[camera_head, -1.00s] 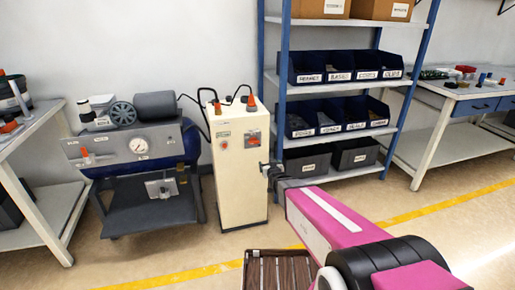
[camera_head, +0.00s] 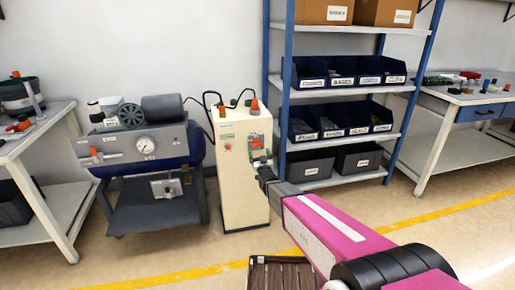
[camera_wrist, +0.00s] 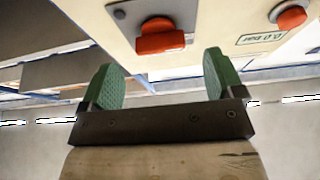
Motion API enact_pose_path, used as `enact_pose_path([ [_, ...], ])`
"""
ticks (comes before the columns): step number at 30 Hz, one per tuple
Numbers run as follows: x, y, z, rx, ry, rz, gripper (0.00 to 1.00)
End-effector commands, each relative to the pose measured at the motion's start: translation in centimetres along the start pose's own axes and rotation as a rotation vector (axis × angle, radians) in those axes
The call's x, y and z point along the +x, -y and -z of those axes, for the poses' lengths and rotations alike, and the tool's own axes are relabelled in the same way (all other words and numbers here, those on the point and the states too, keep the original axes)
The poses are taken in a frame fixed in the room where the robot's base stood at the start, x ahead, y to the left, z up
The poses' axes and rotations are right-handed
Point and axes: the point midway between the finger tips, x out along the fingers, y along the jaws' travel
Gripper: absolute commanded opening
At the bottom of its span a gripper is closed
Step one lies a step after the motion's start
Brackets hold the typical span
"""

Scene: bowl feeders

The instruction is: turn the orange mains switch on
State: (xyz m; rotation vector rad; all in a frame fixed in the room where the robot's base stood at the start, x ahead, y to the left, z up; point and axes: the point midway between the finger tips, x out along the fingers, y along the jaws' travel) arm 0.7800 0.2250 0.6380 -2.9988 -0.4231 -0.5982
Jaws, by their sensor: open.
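The orange mains switch (camera_head: 256,142) is on the upper front of the cream cabinet (camera_head: 240,195); my gripper (camera_head: 261,160) is just in front of it and partly covers it in the head view. In the wrist view, the orange switch handle (camera_wrist: 160,38) lies crosswise on a grey plate (camera_wrist: 155,13), beyond the fingertips. My gripper (camera_wrist: 161,80) is open, with a green pad on each side and nothing between them. The switch is roughly centred between the pads, and a gap shows between them and the handle.
A round red button (camera_wrist: 291,17) and a pressure label (camera_wrist: 262,38) sit beside the switch. A compressor (camera_head: 150,145) stands left of the cabinet. A blue-framed shelf (camera_head: 345,88) with bins stands close on its right. Open floor (camera_head: 200,250) lies in front.

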Motion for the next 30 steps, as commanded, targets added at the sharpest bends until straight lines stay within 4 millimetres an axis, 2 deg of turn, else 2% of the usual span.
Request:
enact_pose_path([
  [1, 1.1, 0.0, -0.2, 0.000, -0.001, 0.000, 0.87],
  [3, 2.2, 0.0, -0.1, 0.000, -0.001, 0.000, 0.87],
  [9, 4.2, 0.0, -0.1, 0.000, 0.001, 0.000, 0.87],
  [21, 4.7, 0.0, 0.0, 0.000, 0.001, 0.000, 0.87],
  [23, 4.7, 0.0, 0.0, 0.000, 0.001, 0.000, 0.68],
  [24, 4.7, 0.0, 0.0, 0.000, 0.001, 0.000, 0.55],
  [26, 4.7, 0.0, 0.0, 0.000, 0.001, 0.000, 0.38],
  [30, 4.7, 0.0, 0.0, 0.001, 0.001, -0.001, 0.38],
])
